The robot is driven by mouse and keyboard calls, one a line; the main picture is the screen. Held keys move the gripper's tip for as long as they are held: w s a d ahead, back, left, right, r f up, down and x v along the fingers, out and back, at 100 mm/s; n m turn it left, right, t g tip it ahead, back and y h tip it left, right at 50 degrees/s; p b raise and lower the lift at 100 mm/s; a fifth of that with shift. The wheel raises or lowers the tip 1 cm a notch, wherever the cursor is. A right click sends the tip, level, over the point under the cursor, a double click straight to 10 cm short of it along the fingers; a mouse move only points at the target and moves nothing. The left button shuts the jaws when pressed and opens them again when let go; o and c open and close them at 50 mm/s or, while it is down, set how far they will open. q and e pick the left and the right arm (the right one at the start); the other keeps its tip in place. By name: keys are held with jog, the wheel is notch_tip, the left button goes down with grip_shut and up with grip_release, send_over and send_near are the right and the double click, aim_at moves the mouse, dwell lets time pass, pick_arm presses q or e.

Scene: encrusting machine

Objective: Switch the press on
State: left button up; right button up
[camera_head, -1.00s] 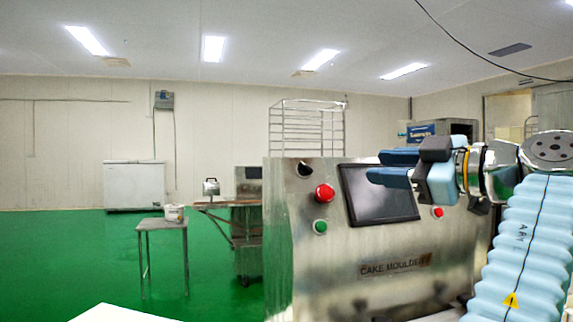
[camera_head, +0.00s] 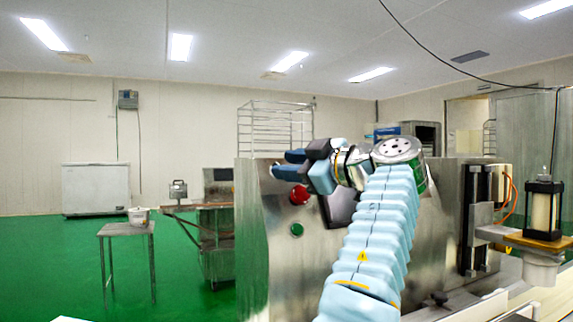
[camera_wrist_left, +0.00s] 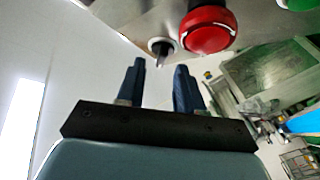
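The steel press (camera_head: 258,250) stands ahead, its front panel carrying a large red button (camera_head: 299,195), a green button (camera_head: 297,229) and a dark screen (camera_head: 340,207), partly covered by my arm. My left gripper (camera_head: 280,164) is open and empty, its blue fingers at the panel's upper left, above the red button. In the left wrist view a small dark switch knob (camera_wrist_left: 161,47) with a silver ring lies just beyond the fingertips (camera_wrist_left: 158,62), beside the red button (camera_wrist_left: 207,30). In the head view the fingers hide this knob. No contact with it shows. My right gripper is not in view.
A small table (camera_head: 127,229) with a white pot (camera_head: 138,216) and a metal cart (camera_head: 215,240) stand at the left on open green floor. A clear cylinder unit (camera_head: 543,208) juts out at the right. A wire rack (camera_head: 275,128) stands behind.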

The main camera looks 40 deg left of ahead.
pick_arm(q)
jog(key=shift+a, duration=0.65)
grip_shut()
